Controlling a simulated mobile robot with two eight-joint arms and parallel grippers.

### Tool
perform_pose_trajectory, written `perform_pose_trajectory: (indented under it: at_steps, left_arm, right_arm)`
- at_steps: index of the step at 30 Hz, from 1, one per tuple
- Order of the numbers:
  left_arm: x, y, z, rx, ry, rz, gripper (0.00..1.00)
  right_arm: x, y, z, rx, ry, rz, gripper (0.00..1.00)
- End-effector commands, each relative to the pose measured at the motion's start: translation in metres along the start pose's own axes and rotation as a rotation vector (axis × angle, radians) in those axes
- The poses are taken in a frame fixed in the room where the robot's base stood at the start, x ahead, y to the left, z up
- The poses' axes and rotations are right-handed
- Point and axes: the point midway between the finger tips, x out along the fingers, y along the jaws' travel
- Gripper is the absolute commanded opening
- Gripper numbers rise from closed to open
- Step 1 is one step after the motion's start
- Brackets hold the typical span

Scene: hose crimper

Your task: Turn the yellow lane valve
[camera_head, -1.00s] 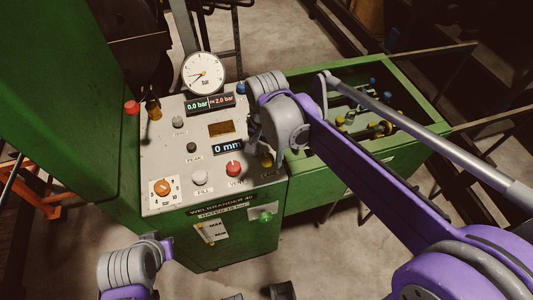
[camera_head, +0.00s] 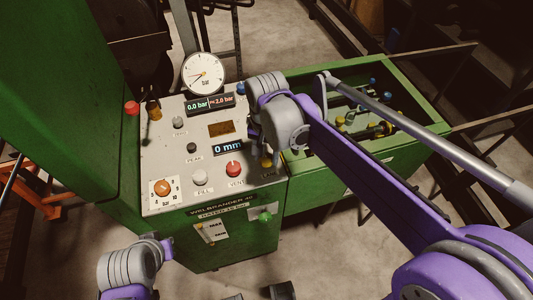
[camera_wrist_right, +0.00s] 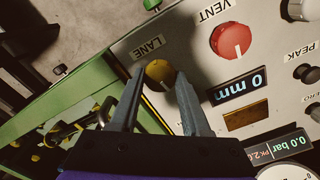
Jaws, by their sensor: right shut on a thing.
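The yellow lane valve (camera_head: 266,162) is a round knob at the right edge of the grey control panel (camera_head: 158,150), just right of the red VENT knob. In the right wrist view, the yellow knob (camera_wrist_right: 159,72) sits below the LANE label. My right gripper (camera_wrist_right: 161,80) is shut on the knob, with one finger on either side of it. In the head view, my right gripper (camera_head: 268,148) comes down onto the valve and partly hides it. My left arm shows at the lower left; I cannot make out its jaws clearly.
The red VENT knob (camera_head: 233,168) and the 0 mm display (camera_head: 227,147) are close beside the lane valve. A pressure gauge (camera_head: 204,73) stands behind the panel. A green open trough (camera_head: 425,140) with fittings is at the right. A green button (camera_head: 265,216) is on the front face.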

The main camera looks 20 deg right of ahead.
Motion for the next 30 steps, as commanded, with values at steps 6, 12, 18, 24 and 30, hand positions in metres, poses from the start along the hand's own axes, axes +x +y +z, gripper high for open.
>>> perform_pose_trajectory:
  at_steps: [6,12,18,24,30]
  left_arm:
    - [-0.0011,0.0000,-0.0010,0.000,0.001,0.000,0.00]
    - [-0.0018,0.0000,-0.0016,0.000,0.001,0.000,0.00]
    - [-0.0024,0.0000,-0.0021,0.000,0.002,0.000,0.00]
    - [-0.0029,0.0000,-0.0025,0.000,0.002,0.000,0.00]
    - [-0.0033,0.0000,-0.0029,0.000,0.002,0.000,0.00]
  right_arm:
    - [-0.0003,-0.0001,0.0000,-0.194,0.000,0.000,0.00]
    - [-0.0003,-0.0001,0.0000,-0.385,0.000,0.000,0.00]
    - [-0.0003,-0.0001,0.0000,-0.575,0.000,0.000,0.00]
    - [-0.0003,-0.0001,0.0000,-0.764,0.000,0.000,0.00]
    - [-0.0003,0.0000,0.0000,-0.953,0.000,0.000,0.00]
